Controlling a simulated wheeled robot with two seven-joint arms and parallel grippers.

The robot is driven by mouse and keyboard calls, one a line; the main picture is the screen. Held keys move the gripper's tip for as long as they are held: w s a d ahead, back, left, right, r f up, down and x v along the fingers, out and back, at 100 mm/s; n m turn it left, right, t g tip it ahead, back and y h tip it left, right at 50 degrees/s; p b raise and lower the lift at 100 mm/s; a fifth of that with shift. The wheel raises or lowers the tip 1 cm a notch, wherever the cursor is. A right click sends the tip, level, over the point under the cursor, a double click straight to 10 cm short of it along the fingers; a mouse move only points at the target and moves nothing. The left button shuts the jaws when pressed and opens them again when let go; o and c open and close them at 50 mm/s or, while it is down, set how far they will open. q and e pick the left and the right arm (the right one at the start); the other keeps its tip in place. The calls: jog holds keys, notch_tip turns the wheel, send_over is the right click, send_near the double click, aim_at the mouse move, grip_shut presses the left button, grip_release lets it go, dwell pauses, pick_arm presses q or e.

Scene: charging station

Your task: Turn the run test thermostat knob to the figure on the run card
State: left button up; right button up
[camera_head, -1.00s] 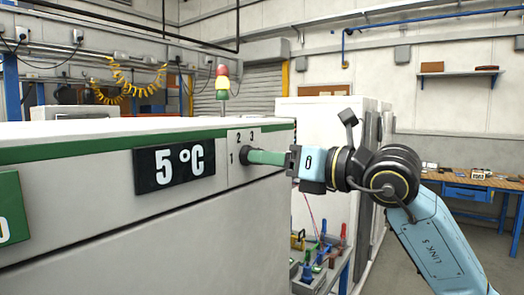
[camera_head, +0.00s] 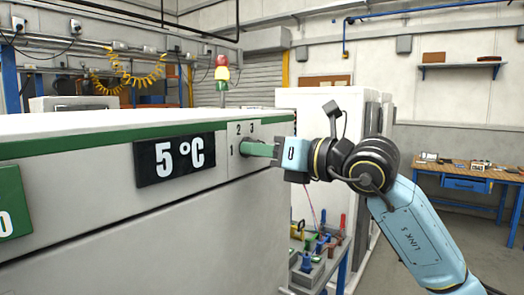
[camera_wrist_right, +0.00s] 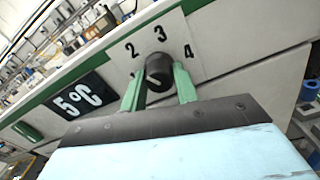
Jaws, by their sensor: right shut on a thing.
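The dark round thermostat knob (camera_wrist_right: 158,72) is on the white front panel, with the figures 2, 3 and 4 around it in the right wrist view. In the head view the dial plate (camera_head: 244,164) shows 1, 2 and 3, and the knob is mostly hidden behind my fingers. My right gripper (camera_head: 248,149) is shut on the knob, one green finger on each side. I cannot tell for sure which figure the knob points to. A black sign (camera_head: 175,159) reads 5 °C. A green card (camera_head: 12,200) at the left edge shows a cut-off white figure. My left gripper is out of view.
The white cabinet (camera_head: 100,230) fills the left. A bench with coloured tools (camera_head: 318,258) stands below and behind my right arm. A wooden workbench (camera_head: 470,172) is at the far right. Open floor lies between.

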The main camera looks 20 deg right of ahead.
jog(key=shift+f+n+b, duration=0.1)
jog(key=shift+n+b, duration=0.7)
jog(key=shift+n, duration=0.1)
jog(key=n+b, duration=0.2)
jog(key=n, duration=0.1)
jog(key=shift+b, duration=0.3)
jog(key=n+b, duration=0.2)
jog(key=n, duration=0.2)
jog(key=shift+d+n+b, duration=0.1)
jog(key=shift+n+b, duration=0.45)
jog(key=shift+n, duration=0.95)
jog(key=o, duration=1)
